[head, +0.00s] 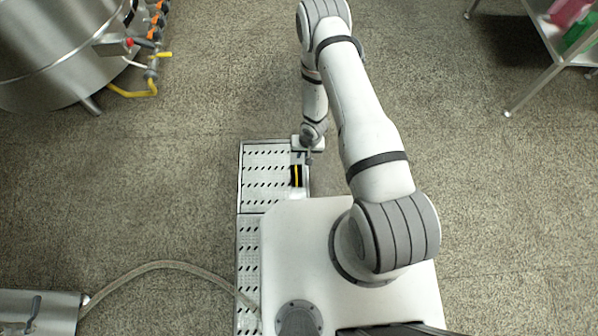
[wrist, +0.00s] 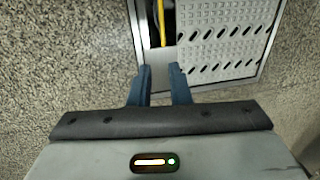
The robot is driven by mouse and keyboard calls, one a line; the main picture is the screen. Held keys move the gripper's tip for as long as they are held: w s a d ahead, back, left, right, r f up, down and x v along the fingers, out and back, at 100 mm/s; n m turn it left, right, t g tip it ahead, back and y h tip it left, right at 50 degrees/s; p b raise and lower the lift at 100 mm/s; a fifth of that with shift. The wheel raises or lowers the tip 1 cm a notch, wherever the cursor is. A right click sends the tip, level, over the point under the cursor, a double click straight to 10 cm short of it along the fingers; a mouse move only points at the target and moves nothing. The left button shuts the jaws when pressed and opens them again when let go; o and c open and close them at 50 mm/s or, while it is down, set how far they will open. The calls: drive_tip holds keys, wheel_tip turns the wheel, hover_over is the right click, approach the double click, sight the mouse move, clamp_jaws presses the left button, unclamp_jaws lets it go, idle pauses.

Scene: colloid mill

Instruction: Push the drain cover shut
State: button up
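The drain cover (head: 265,172) is a perforated light metal plate in a floor channel, left of my gripper. It also shows in the wrist view (wrist: 225,42) at the upper right. A dark gap (head: 296,176) with a yellow strip lies open along the cover's right side in the head view; the gap (wrist: 158,28) also shows in the wrist view. My gripper (head: 308,158) is low over the gap's side of the channel. Its two blue fingers (wrist: 160,68) are apart with nothing between them. I cannot tell whether they touch the frame.
Another perforated channel section (head: 248,245) runs towards my base. A hose (head: 160,266) crosses the floor to it from a metal unit (head: 40,312). A steel vessel (head: 60,50) stands at upper left, a shelf rack (head: 560,45) at upper right.

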wheel_tip(320, 180, down, 11)
drive_tip(key=s+a+b, duration=0.2)
drive_tip(key=b, duration=0.1)
drive_tip(key=shift+s+a, duration=0.15)
drive_tip(key=shift+s, duration=0.05)
drive_tip(key=shift+f, duration=0.1)
drive_tip(key=shift+c, duration=0.6)
clamp_jaws()
